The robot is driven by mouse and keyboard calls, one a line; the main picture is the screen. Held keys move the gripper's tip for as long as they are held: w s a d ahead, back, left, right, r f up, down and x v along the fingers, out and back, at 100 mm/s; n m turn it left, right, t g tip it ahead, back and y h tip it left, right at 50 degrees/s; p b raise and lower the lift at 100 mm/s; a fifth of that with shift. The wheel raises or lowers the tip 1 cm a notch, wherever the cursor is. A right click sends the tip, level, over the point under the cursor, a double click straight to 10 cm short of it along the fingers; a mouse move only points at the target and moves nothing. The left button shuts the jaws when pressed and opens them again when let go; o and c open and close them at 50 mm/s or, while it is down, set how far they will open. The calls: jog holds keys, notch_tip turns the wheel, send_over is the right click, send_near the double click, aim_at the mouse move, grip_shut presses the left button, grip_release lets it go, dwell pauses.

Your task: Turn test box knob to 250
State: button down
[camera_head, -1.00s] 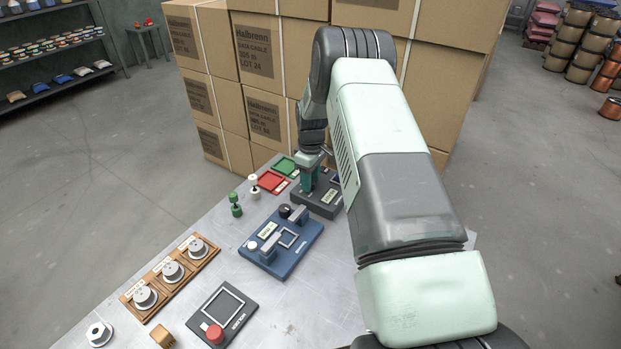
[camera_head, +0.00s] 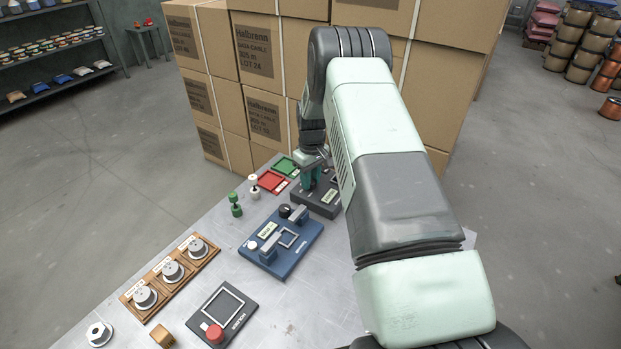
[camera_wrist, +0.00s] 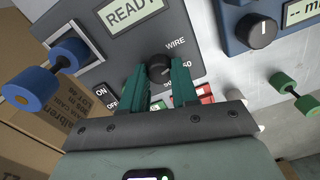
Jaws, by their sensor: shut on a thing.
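The test box (camera_wrist: 112,40) is dark grey with a READY display (camera_wrist: 130,14), and in the wrist view it fills the upper left. Its black knob (camera_wrist: 160,69) sits between the teal fingers of my gripper (camera_wrist: 162,80), which are shut on it. Labels WIRE and 60 show right of the knob; other scale marks are partly hidden by a finger, and I cannot read the knob's setting. In the head view my gripper (camera_head: 311,180) reaches down onto the dark grey box (camera_head: 322,206), and the knob is hidden there.
A blue device (camera_head: 284,248) with its own black knob (camera_wrist: 263,32) stands close by. Red (camera_head: 271,182) and green (camera_head: 285,166) trays and small spools (camera_head: 236,204) lie near the box. Stacked cartons (camera_head: 262,110) rise behind the table. The near table has bare areas.

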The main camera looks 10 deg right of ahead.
aim_at(312, 182)
jog(key=m, duration=0.4)
jog(key=shift+m, duration=2)
jog(key=c, duration=0.9)
grip_release()
jog(key=shift+o, duration=0.2)
jog(key=shift+r, duration=0.1)
notch_tip(312, 182, up, 11)
jog(key=shift+d, duration=0.15)
